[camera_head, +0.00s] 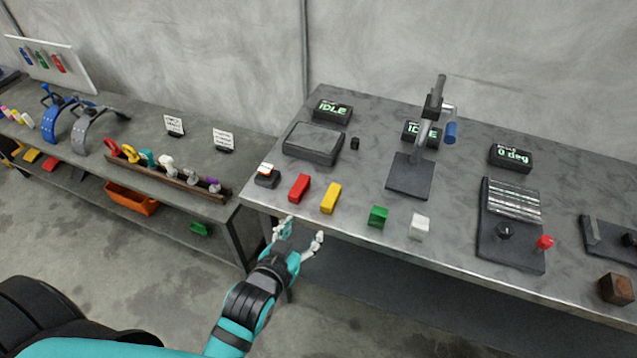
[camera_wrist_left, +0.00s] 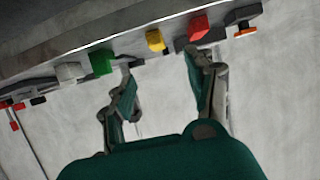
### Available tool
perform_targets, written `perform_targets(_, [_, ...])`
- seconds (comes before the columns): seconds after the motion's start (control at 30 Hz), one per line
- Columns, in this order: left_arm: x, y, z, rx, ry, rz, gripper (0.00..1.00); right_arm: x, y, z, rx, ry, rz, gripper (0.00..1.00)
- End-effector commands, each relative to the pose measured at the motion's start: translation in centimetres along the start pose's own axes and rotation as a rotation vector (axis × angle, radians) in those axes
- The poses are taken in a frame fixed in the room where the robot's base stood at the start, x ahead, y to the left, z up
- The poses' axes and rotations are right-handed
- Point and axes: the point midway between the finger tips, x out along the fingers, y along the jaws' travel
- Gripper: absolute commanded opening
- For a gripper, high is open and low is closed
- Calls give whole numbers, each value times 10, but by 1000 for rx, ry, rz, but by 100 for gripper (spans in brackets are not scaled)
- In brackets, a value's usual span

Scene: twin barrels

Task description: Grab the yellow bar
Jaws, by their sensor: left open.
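The yellow bar (camera_head: 331,198) lies on the grey workbench near its front edge, between the red bar (camera_head: 299,188) and the green block (camera_head: 378,216). My left gripper (camera_head: 303,232) is open and empty, in front of the bench edge and short of the yellow bar. In the left wrist view the yellow bar (camera_wrist_left: 155,40) shows beyond the gap between the fingers of my left gripper (camera_wrist_left: 158,78), with the red bar (camera_wrist_left: 198,27) beside it. My right gripper is in neither view.
A white block (camera_head: 419,226) stands right of the green block. A small dark device (camera_head: 266,176) sits left of the red bar. Behind are a dark flat box (camera_head: 313,143) and a stand with a dark base (camera_head: 409,177). A lower bench (camera_head: 150,160) with tools is at left.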

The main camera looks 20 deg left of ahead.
Motion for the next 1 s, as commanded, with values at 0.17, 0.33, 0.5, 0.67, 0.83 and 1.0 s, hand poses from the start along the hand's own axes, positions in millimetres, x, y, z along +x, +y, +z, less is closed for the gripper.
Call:
perform_targets(0.17, [29, 0, -4, -1, 4, -1, 56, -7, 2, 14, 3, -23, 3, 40])
perform_targets(0.33, [67, 0, -5, -1, 5, 0, 56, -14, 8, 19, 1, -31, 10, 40])
perform_targets(0.5, [100, 0, -4, 0, 4, 0, 56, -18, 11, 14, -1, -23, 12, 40])
perform_targets(0.67, [117, 0, -3, 0, 4, 0, 56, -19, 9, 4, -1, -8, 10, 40])
perform_targets(0.83, [128, 1, -6, 0, 4, 0, 56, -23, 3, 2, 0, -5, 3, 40])
perform_targets(1.0, [153, 3, -12, -1, 2, 0, 56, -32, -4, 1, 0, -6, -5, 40])
